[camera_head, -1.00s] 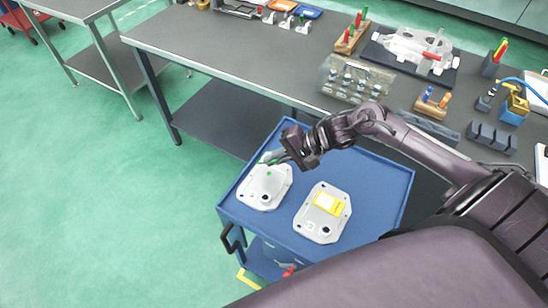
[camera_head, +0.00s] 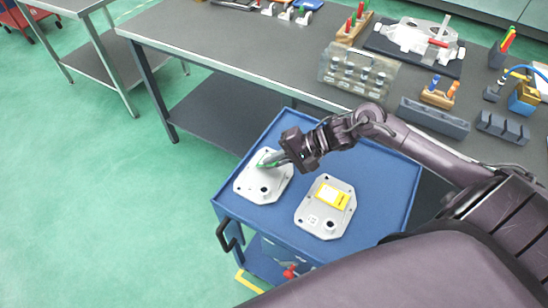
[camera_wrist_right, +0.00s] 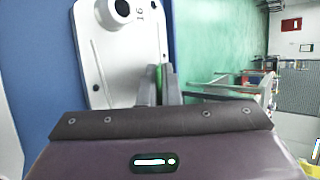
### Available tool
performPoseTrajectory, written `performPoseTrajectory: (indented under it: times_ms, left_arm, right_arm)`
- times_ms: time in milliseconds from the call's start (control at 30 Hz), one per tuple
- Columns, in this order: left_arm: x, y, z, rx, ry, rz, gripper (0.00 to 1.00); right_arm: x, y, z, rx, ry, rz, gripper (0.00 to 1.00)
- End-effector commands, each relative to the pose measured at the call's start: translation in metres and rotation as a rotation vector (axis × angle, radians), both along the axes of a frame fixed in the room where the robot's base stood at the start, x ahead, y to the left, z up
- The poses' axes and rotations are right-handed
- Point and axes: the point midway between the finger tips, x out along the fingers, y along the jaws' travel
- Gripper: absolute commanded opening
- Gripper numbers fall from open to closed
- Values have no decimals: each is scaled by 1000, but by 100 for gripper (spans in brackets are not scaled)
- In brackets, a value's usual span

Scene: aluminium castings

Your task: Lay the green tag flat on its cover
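My right gripper (camera_head: 272,161) is over the upper edge of the left cover (camera_head: 250,184), a light grey casting plate lying on the blue cart. Its fingers look closed on the thin green tag (camera_head: 262,164), which shows as a green sliver by the fingertips. In the right wrist view the tag (camera_wrist_right: 160,76) stands edge-on between the two fingers (camera_wrist_right: 160,86), beside the cover (camera_wrist_right: 118,60) with its round boss. Whether the tag touches the cover cannot be told. My left gripper is not in view.
A second cover (camera_head: 318,219) with a yellow tag (camera_head: 332,196) lies to the right on the blue cart (camera_head: 379,190). Behind stands a grey workbench (camera_head: 235,50) with a clear rack (camera_head: 357,71), castings and tool holders. Green floor is free at left.

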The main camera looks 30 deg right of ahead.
Motion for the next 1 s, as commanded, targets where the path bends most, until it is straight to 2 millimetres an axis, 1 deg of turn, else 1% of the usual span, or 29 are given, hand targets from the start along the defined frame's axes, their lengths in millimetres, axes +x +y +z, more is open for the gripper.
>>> performPoseTrajectory:
  times_ms: [300, 333, 500, 800, 867, 1000]
  left_arm:
    - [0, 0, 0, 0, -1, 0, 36]
    - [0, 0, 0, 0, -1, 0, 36]
    - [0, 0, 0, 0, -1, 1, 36]
    - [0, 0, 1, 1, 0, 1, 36]
    - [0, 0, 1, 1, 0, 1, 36]
    - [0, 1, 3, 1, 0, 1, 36]
  right_arm:
    - [0, 0, -2, 0, -1, 1, 0]
    - [0, 0, -2, 0, 0, 0, 8]
    - [0, 0, -3, 0, 0, 0, 29]
    - [-1, -1, -2, -1, 1, 0, 29]
    - [-3, -4, 0, 0, 1, 0, 29]
    - [-12, -17, 12, -2, 3, 0, 29]
